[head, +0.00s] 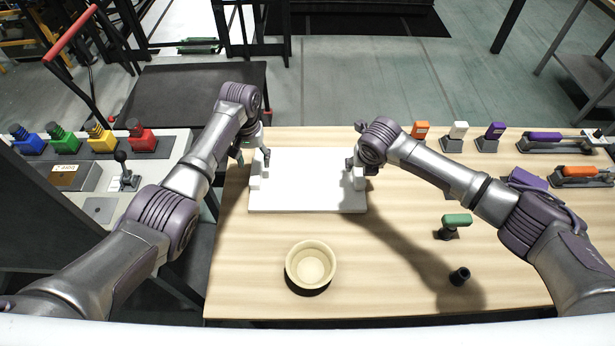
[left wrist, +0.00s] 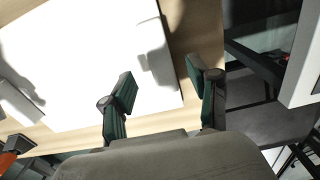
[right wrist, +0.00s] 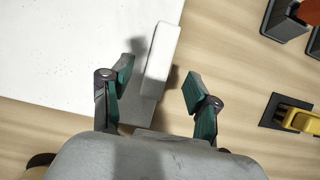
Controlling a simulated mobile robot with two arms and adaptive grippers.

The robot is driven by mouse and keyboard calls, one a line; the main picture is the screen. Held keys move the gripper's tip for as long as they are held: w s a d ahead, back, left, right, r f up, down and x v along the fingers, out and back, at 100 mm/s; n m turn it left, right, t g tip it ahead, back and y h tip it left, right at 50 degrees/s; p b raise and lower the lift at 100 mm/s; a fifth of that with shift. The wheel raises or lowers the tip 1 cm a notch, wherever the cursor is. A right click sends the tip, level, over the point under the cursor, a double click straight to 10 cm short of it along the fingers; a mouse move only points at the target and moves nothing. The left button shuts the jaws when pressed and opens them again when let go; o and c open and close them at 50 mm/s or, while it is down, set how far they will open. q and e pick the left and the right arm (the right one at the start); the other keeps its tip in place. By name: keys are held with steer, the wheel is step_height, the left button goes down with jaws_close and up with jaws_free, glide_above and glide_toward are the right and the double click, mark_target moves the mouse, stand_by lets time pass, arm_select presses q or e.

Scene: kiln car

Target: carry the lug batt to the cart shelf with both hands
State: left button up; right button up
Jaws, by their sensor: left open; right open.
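The lug batt (head: 308,195) is a white flat board with a raised lug at each end. It lies on the wooden table. My left gripper (head: 254,158) is open at its left end; in the left wrist view its fingers (left wrist: 162,88) stand apart near the left lug (left wrist: 153,50). My right gripper (head: 356,166) is open at the right end; in the right wrist view its fingers (right wrist: 158,86) stand on either side of the right lug's (right wrist: 163,55) near end. Contact cannot be told. A dark flat surface (head: 175,88), probably the cart shelf, lies beyond the table at left.
A cream bowl (head: 310,265) stands on the table in front of the batt. Colored handled items line the back right. A control panel (head: 102,209) with colored buttons is at left.

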mark_target(256, 169)
arm_select(q)
steer(key=shift+f, duration=2.55)
arm_select(e)
steer(key=shift+x, duration=2.55)
arm_select(q)
jaws_close()
arm_select(e)
jaws_close()
arm_select(q)
steer(key=shift+w+r, duration=0.15)
steer(key=shift+r, duration=0.1)
arm_select(e)
steer(key=shift+w+r, duration=0.15)
steer(key=shift+r, duration=0.05)
